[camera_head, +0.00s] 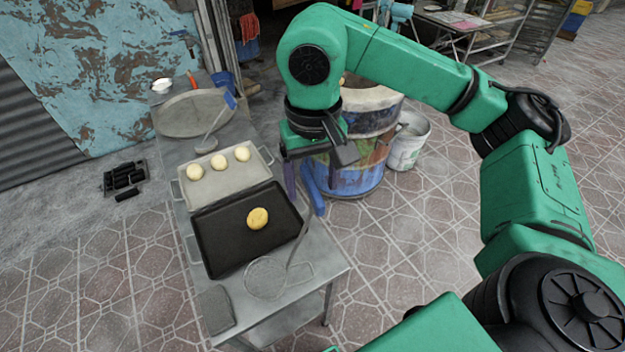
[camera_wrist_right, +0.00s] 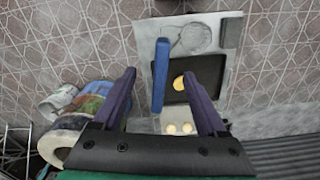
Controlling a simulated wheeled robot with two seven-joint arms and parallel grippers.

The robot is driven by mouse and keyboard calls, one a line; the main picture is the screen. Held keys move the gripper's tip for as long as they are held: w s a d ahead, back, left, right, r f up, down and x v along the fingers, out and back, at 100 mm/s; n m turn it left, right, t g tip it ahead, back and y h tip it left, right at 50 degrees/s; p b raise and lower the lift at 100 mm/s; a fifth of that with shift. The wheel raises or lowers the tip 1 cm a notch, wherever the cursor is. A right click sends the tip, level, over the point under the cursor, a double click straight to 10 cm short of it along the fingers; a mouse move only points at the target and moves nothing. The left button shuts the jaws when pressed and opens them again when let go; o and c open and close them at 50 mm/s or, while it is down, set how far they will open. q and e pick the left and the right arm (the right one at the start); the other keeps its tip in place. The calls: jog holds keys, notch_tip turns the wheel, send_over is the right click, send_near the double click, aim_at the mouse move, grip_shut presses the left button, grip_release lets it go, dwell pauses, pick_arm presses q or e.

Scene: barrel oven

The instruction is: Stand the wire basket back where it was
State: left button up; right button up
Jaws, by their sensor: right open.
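The wire basket (camera_head: 265,278) is a round mesh head with a long thin handle ending in a blue grip (camera_head: 312,190). Its head is at the near end of the metal table, just past the black tray; it also shows in the right wrist view (camera_wrist_right: 192,38). The handle runs toward my right gripper (camera_head: 317,172), and the blue grip seems raised above the table's right edge. My right gripper is open and empty. In the right wrist view the blue grip appears between the two purple fingers (camera_wrist_right: 163,100), apart from both; its depth is unclear. My left gripper is not visible.
The table (camera_head: 310,262) holds a black tray (camera_head: 225,250) with one yellow round, a grey tray (camera_head: 222,192) with three dough balls, and a ladle (camera_head: 206,146). A painted barrel (camera_head: 350,185) stands right of the table, with a white bucket (camera_head: 408,145) beside it.

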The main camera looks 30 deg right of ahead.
jog(key=shift+r+p, duration=2.45)
jog(key=shift+r, duration=1.8)
